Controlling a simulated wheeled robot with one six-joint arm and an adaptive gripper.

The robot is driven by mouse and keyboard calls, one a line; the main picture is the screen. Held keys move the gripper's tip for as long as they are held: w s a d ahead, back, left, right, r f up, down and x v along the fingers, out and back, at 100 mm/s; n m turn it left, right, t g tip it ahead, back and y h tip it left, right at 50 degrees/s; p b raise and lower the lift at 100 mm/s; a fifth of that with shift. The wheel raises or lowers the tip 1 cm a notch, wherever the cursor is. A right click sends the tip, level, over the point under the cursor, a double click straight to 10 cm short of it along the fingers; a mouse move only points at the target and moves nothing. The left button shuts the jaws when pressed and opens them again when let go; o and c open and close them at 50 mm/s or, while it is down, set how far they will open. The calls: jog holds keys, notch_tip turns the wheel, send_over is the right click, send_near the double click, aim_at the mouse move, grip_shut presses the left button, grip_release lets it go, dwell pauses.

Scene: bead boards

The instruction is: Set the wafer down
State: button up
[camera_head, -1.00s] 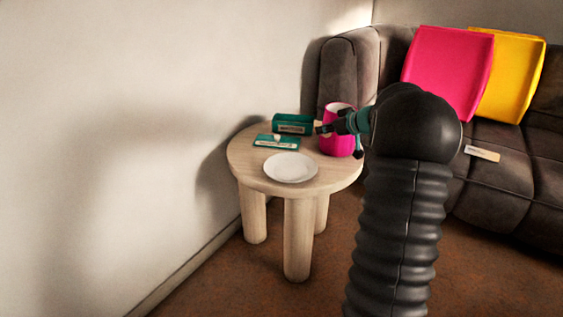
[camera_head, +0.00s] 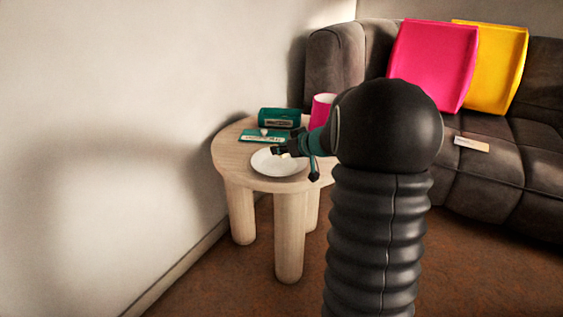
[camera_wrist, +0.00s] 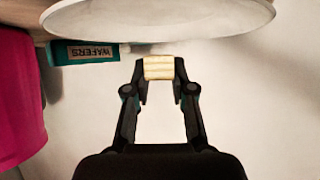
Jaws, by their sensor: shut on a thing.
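My gripper (camera_head: 281,151) is shut on a pale layered wafer (camera_wrist: 158,67), held between the fingertips in the wrist view, where the gripper (camera_wrist: 159,75) points away from the camera. In the head view the wafer is too small to make out clearly. The white round plate (camera_head: 276,168) lies on the round wooden table (camera_head: 228,158), and the gripper is over or just beside it. In the wrist view the plate (camera_wrist: 160,22) spans the top, with the wafer apart from its rim. I cannot tell the exact height of the gap.
A green wafer box (camera_head: 279,117) and a flat green packet (camera_head: 262,136) lie behind the plate. A pink mug (camera_head: 321,111) stands at the table's back right, partly hidden by my arm. A grey sofa (camera_head: 341,62) with pink and yellow cushions is behind.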

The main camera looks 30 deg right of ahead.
notch_tip(320, 180, down, 4)
jog(key=shift+r+b, duration=0.2)
jog(key=shift+b, duration=0.65)
jog(key=o, duration=0.7)
jog(key=shift+f, duration=0.1)
